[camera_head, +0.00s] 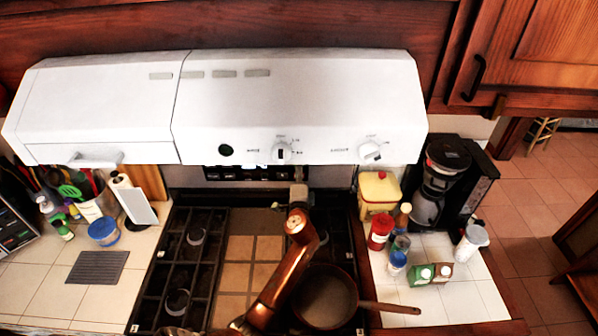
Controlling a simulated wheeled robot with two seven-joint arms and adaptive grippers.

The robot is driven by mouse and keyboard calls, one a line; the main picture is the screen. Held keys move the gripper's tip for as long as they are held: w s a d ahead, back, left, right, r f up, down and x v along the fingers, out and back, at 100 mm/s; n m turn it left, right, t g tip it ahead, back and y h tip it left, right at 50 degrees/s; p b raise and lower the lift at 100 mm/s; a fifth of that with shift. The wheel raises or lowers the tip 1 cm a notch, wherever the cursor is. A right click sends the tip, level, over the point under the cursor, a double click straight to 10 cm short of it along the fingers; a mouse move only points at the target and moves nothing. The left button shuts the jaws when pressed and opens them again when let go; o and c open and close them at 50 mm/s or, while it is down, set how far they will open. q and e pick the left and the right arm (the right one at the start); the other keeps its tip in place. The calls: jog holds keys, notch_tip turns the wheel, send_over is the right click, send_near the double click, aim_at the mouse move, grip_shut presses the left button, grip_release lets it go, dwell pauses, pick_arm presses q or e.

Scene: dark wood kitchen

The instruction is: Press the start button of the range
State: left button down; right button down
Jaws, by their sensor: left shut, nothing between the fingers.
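The range (240,222) stands in the middle, with a dark cooktop, black grates and a tiled centre. Its dark back control panel (235,173) shows just under the white hood and is partly hidden by it. I cannot make out the single start button. My copper-coloured left arm rises from the bottom centre over the cooktop. My left gripper (299,192) is at its far end, shut and empty, in front of the right part of the back panel. I cannot tell whether its tips touch the panel. My right gripper is not in view.
The white hood (300,100) overhangs the panel, with two knobs and a dark round button (226,150). A pan (326,298) sits on the right burners beside my arm. Bottles and a coffee maker (440,180) stand on the right counter; utensils (95,200) stand on the left.

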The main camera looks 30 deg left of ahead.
pick_arm(q)
jog(key=shift+w+a+r, duration=0.25)
jog(key=shift+w+a, duration=0.15)
jog(key=shift+w, duration=0.05)
jog(key=shift+d, duration=0.1)
jog(key=v, duration=1.4)
jog(key=shift+f, duration=0.25)
jog(key=shift+s, duration=0.15)
